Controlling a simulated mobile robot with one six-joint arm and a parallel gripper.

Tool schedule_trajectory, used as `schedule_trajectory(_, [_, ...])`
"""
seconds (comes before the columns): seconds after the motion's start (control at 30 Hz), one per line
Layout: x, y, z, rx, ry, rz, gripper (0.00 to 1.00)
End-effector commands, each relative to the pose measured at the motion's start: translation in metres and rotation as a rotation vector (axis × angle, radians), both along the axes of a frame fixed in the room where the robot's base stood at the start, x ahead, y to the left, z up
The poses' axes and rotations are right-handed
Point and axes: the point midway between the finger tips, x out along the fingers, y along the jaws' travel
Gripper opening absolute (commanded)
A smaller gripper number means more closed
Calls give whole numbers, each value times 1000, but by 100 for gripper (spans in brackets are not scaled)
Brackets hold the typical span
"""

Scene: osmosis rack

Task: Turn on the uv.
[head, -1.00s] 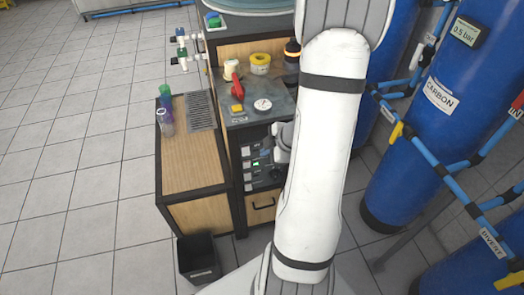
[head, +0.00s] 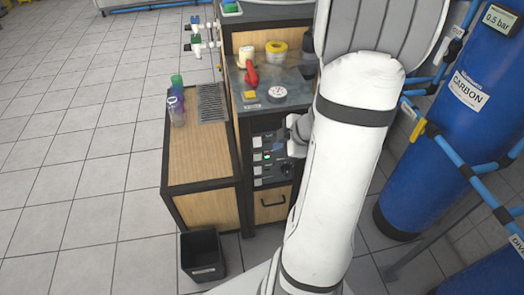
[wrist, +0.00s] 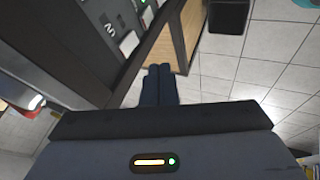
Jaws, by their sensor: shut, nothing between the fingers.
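The control panel (head: 262,170) is on the front of the rack, above a wooden drawer. It carries several pale label plates and a small lit green light (head: 267,156). The panel (wrist: 95,22) also shows at the upper left of the wrist view, to the left of the fingers. In the head view my wrist is just right of the panel, and my arm hides the panel's right part and the fingertips.
A wooden side bench (head: 202,152) with cups stands left of the rack. A black bin (head: 203,254) is on the floor in front of it. Blue tanks (head: 445,130) and pipes (head: 440,150) stand on the right. The tiled floor at left is clear.

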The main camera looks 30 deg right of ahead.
Motion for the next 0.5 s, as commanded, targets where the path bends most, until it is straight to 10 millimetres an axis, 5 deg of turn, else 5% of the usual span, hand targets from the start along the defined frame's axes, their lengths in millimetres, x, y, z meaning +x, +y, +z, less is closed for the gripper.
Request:
schedule_trajectory(0.3, [1,1,-1,0,0,2,0])
schedule_trajectory(0.5, [13,7,-24,0,2,4,0])
